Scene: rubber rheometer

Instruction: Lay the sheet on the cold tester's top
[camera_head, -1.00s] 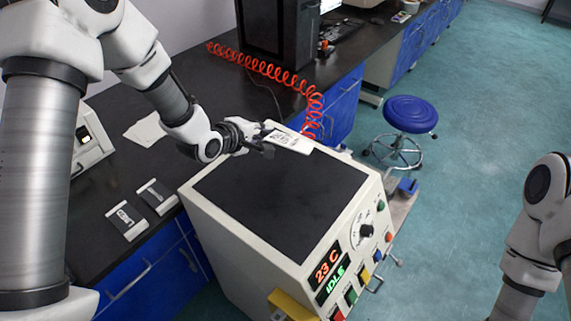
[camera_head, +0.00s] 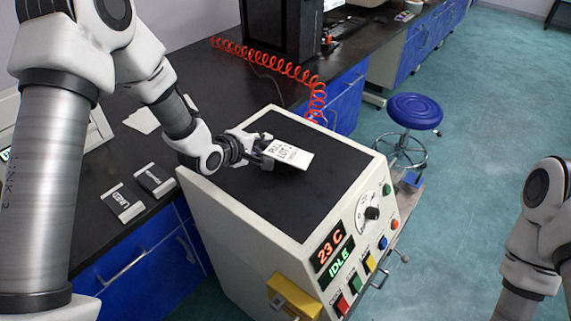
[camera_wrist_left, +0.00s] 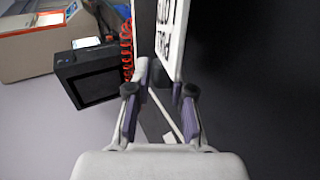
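The sheet (camera_head: 290,153) is a white card with printed black text. I cannot tell whether the sheet touches the top. My right gripper is out of view; only part of that arm shows at the right.
A red coiled hose (camera_head: 280,69) runs behind the tester. A blue stool (camera_head: 414,112) stands on the floor at right.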

